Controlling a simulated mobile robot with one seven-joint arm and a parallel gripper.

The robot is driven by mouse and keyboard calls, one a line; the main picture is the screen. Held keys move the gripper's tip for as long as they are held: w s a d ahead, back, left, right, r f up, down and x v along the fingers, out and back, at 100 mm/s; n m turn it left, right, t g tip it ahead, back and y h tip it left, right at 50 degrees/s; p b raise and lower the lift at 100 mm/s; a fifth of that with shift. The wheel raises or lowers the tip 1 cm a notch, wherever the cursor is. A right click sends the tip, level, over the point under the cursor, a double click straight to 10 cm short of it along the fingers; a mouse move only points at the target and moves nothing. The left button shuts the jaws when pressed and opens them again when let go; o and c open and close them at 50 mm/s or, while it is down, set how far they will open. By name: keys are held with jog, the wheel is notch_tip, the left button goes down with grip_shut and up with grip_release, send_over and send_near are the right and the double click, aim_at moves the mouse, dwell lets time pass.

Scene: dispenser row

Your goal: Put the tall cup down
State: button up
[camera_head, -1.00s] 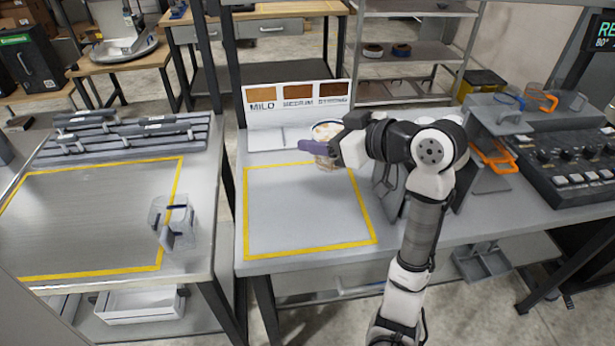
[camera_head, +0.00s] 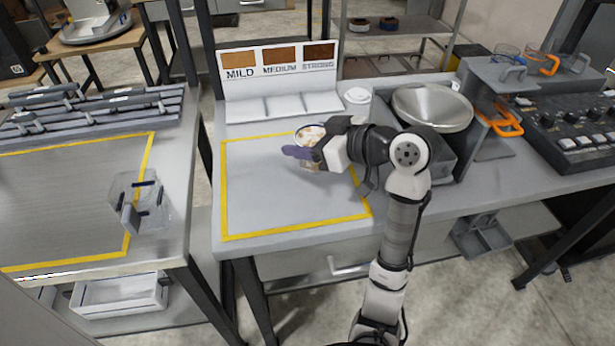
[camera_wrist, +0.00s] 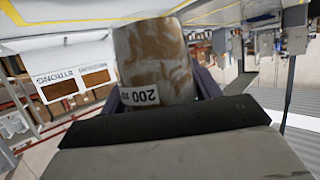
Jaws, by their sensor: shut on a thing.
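My gripper (camera_head: 300,153) is shut on the tall cup (camera_head: 309,136), with its dark purple fingers around the cup's side. The cup is upright, with a pale, brown-mottled top, over the back right part of the yellow-outlined area (camera_head: 260,205). In the wrist view, which is upside down, the cup (camera_wrist: 155,50) shows brown and grey mottling and a "200" label between the fingers. The fingers and hand hide part of its side. I cannot tell whether its base touches the table.
A sign board (camera_head: 275,62) reading MILD, MEDIUM, STRONG stands behind pale tiles. A metal bowl (camera_head: 432,107) and a white lidded cup (camera_head: 357,97) stand right of the area. A clear container (camera_head: 140,203) is on the left table. The outlined area's front and left are clear.

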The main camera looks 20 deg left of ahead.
aim_at(308, 163)
jog(key=shift+f+b, duration=2.05)
jog(key=shift+f, duration=1.2)
jog(key=shift+f, duration=0.15)
jog(key=o, duration=1.2)
jog(key=shift+r, duration=0.2)
jog(key=b+v, duration=0.1)
jog(key=v, duration=0.6)
jog(key=shift+d, duration=0.25)
